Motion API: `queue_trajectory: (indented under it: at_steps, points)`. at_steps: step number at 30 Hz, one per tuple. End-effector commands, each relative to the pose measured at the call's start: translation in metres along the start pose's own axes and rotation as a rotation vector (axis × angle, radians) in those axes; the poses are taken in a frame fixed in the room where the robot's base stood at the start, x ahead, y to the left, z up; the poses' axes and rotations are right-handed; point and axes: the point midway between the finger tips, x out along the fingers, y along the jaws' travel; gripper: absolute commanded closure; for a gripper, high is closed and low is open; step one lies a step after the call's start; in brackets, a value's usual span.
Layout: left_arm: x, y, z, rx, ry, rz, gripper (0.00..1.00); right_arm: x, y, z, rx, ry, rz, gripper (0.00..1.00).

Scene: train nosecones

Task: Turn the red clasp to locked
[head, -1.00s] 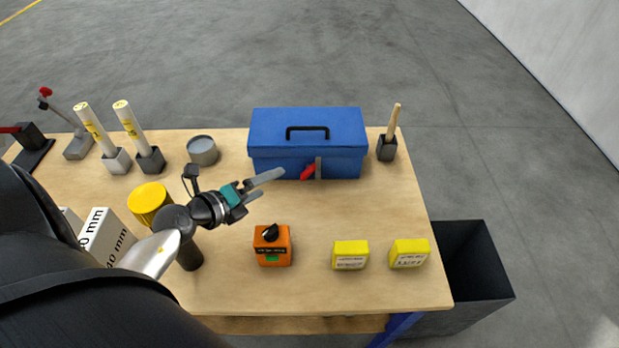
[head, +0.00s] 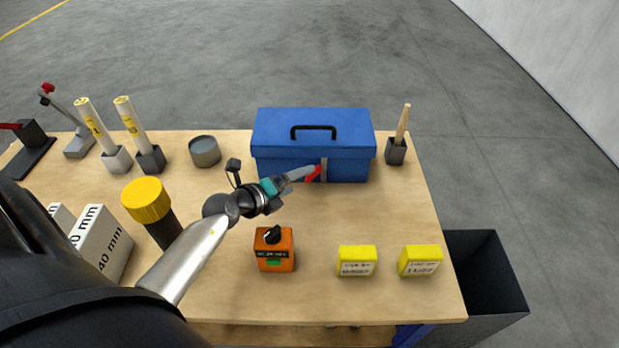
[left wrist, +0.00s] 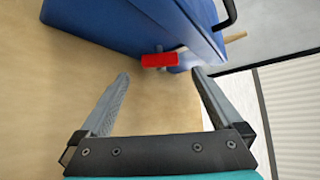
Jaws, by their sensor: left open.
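The red clasp (head: 314,174) is on the front of the blue toolbox (head: 275,167), beside a grey strip on the box's front. In the left wrist view the clasp (left wrist: 159,60) shows as a red bar lying nearly level in the picture, beyond the fingertips and between their lines. My left gripper (head: 308,174) is in front of the toolbox, its fingers pointing at the clasp and partly covering it in the head view. In the left wrist view the gripper (left wrist: 160,78) is open, with nothing between its fingers. My right gripper is not in view.
An orange box with a black knob (head: 275,250) and two yellow boxes (head: 357,261) (head: 420,260) stand near the front edge. A yellow-capped black cylinder (head: 148,199) stands left of my arm. A brush-like stick in a dark holder (head: 396,152) stands right of the toolbox.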

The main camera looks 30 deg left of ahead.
Motion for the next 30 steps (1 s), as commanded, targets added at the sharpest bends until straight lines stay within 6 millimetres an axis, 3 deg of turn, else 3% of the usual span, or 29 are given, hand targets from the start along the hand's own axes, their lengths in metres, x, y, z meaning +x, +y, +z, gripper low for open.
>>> queue_trajectory:
  at_steps: [6,12,25,30]
  points:
    - [0.036,0.001,-0.001,-0.001,0.0,-0.002,0.0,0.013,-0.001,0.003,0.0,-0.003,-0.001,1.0]
    - [0.056,0.001,-0.001,-0.001,-0.001,-0.001,0.0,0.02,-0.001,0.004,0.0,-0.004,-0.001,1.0]
    - [0.062,0.0,0.0,-0.001,0.0,0.0,0.0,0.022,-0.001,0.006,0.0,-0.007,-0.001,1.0]
    - [0.062,0.0,-0.001,-0.001,0.0,0.0,0.19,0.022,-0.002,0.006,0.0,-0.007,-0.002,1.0]
